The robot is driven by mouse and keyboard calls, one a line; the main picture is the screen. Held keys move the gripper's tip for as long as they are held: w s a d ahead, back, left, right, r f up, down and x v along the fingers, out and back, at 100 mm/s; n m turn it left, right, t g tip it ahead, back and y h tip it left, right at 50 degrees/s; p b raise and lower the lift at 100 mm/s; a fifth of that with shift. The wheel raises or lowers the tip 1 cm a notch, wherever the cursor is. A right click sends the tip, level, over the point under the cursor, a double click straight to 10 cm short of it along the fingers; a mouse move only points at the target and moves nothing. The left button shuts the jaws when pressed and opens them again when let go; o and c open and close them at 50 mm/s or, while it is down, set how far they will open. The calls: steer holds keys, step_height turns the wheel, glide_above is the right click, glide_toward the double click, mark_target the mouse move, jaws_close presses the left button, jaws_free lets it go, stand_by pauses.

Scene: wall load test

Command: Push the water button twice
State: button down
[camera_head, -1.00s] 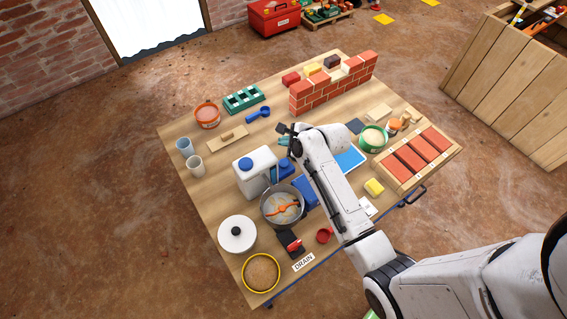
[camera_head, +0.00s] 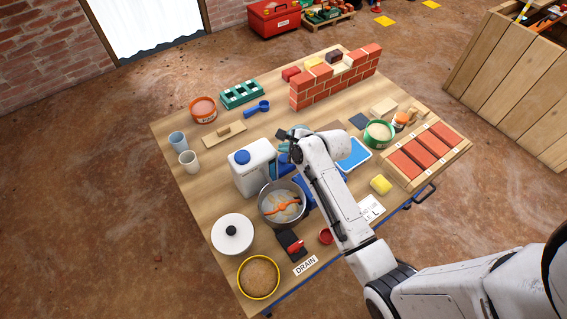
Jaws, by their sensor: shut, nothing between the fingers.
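A white water jug with a blue cap (camera_head: 251,168) stands left of centre on the table. A blue part (camera_head: 284,163) shows just right of it, partly behind my arm; I cannot tell whether this is the water button. A steel pot (camera_head: 283,204) with pale contents and an orange tool stands in front of the jug. My gripper (camera_head: 284,136) is shut and empty, just behind and right of the jug, over the table. Its fingertips are small and dark, and whether they touch anything cannot be told.
A brick wall (camera_head: 335,80) stands at the back right. A white lid (camera_head: 232,234), a sand bowl (camera_head: 259,277) and a red-handled drain lever (camera_head: 292,245) are near the front.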

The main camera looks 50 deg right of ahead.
mark_target(285, 160)
steer(key=shift+f+b, duration=0.3)
steer(key=shift+f, duration=0.65)
steer(key=shift+f, duration=0.15)
stand_by(1.2)
steer(key=shift+f, duration=0.25)
steer(key=shift+f, duration=0.7)
stand_by(0.9)
steer(key=shift+r, duration=0.15)
steer(key=shift+r+p, duration=1)
steer(key=shift+p, duration=0.1)
step_height(285, 160, up, 5)
steer(key=p, duration=0.5)
steer(key=shift+p, duration=0.3)
